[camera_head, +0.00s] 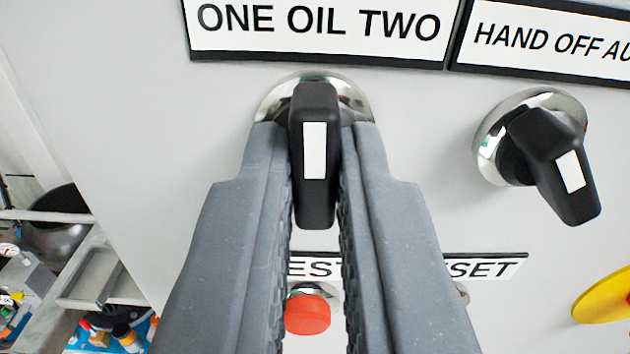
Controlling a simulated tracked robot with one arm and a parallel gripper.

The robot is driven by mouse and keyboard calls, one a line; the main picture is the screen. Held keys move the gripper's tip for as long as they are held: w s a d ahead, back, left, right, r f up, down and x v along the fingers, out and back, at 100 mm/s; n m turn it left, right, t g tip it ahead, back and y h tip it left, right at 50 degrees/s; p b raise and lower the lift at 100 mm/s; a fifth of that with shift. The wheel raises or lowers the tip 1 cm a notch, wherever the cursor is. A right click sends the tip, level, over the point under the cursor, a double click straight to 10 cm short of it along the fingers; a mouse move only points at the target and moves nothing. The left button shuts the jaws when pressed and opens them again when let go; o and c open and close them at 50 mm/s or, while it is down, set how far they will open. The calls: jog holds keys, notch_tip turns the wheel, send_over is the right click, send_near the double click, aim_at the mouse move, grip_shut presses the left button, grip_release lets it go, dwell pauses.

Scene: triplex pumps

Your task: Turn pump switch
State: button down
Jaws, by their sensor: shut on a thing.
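The pump switch (315,150) is a black rotary knob with a white mark on a chrome ring, under the label "ONE OIL TWO" (318,22). Its handle stands nearly vertical in the picture. My gripper (314,165) has its two grey fingers closed on the sides of this handle. The fingers come up from the bottom of the picture and hide part of the chrome ring. A second black switch (555,165) sits to the right under the label "HAND OFF AU…" (550,38), its handle tilted down to the right.
A red button (308,314) shows between my fingers, below a partly hidden label ending in "SET" (492,268). A yellow round part (604,298) is at the right edge. The grey panel (130,100) is bare left of the switch. Shelving and equipment lie beyond its left edge.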

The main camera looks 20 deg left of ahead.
jog(key=shift+m, duration=0.3)
jog(key=c, duration=1.5)
grip_release()
jog(key=b+v, duration=0.3)
jog(key=v, duration=1)
jog(key=shift+s+b, duration=0.35)
jog(key=shift+d, duration=0.15)
jog(key=s+d+r+m+g+h+b, duration=0.1)
jog(key=s+d+r+m+h+b, duration=0.15)
jog(key=d+r+h+b, duration=0.55)
jog(key=s+a+r+m+y+b, duration=0.1)
jog(key=s+a+r+y+b, duration=0.1)
jog(key=s+a+r+b, duration=0.3)
jog(key=s+a+r, duration=0.4)
jog(key=a, duration=0.2)
jog(key=shift+s+a+r+g, duration=0.3)
jog(key=shift+a+r+g, duration=0.05)
jog(key=shift+a+g, duration=0.05)
